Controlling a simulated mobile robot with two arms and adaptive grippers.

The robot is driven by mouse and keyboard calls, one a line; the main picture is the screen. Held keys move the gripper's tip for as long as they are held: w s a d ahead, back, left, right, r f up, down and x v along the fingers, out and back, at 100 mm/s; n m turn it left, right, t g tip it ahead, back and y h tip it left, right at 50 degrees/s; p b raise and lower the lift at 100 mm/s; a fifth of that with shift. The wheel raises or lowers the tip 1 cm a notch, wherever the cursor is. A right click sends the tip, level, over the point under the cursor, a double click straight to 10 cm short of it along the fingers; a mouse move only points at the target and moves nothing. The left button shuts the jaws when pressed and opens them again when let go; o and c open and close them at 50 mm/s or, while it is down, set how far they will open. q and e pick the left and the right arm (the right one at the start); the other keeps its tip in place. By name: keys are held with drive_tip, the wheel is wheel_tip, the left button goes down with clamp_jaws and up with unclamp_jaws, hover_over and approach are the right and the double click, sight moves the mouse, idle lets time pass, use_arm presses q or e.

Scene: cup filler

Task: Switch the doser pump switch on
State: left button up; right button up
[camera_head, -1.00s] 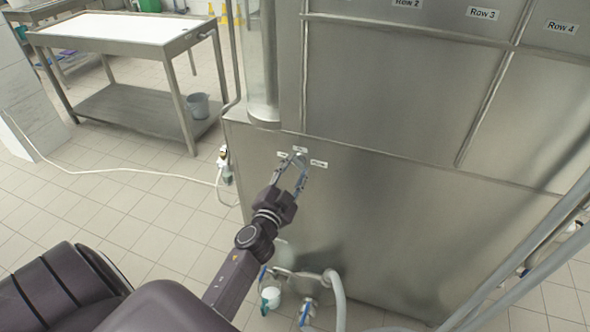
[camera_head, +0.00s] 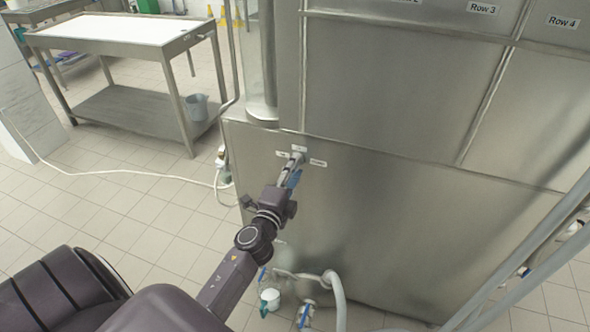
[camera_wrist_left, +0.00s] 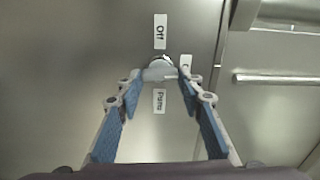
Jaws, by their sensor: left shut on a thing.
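The doser pump switch is a small pale knob (camera_wrist_left: 160,68) on the metal panel, with an "Off" label (camera_wrist_left: 160,32) and a "Pump" label (camera_wrist_left: 159,101) on opposite sides of it in the left wrist view. A third label (camera_wrist_left: 187,61) is mostly hidden behind a finger. My left gripper (camera_wrist_left: 158,76) is shut on the knob, one fingertip on each side. In the head view the same gripper (camera_head: 295,163) is up against the panel and covers the knob. Which way the knob points is hard to tell.
The steel machine panel (camera_head: 400,230) fills the right side. Pipes and a hose (camera_head: 338,300) are low on it, below my left arm. A metal table (camera_head: 110,40) with a bucket (camera_head: 197,106) stands back left. A pale cable (camera_head: 130,172) crosses the tiled floor.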

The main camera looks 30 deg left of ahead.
use_arm(q)
drive_tip(key=shift+f+m, duration=0.1)
drive_tip(key=shift+m, duration=0.4)
drive_tip(key=o, duration=1.2)
drive_tip(key=shift+c, duration=0.2)
drive_tip(key=v, duration=1.2)
